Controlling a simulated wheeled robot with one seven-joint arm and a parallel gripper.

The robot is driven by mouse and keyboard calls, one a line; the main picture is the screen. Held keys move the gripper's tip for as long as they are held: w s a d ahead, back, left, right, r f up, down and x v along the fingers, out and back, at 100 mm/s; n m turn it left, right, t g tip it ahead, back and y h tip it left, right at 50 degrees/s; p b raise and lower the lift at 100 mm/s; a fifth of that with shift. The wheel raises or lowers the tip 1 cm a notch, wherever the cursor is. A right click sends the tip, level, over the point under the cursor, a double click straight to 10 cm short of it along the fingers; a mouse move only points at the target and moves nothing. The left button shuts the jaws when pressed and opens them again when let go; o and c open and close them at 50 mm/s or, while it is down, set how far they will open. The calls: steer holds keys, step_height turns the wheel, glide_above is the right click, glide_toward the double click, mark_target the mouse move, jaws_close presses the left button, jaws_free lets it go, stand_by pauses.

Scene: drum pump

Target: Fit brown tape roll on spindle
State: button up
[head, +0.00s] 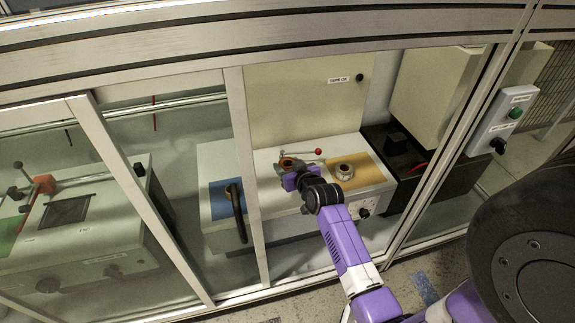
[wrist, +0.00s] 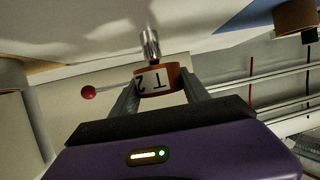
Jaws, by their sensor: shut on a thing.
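The spindle is hidden there.
A red-knobbed lever (head: 318,151) lies behind, also in the wrist view (wrist: 88,92). My arm passes through the opening beside the door post (head: 246,170).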

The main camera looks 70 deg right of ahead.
steer(key=shift+f+b, duration=1.3)
steer(key=shift+f, duration=0.65)
steer(key=shift+s, duration=0.1)
steer(key=o, duration=1.6)
steer(key=shift+a, duration=0.1)
steer(key=p+v, duration=0.2)
steer(key=v, duration=0.5)
steer(key=shift+s+r, duration=0.1)
steer(key=shift+s, duration=0.05)
steer(key=shift+s+a, duration=0.15)
steer(key=shift+a, duration=0.05)
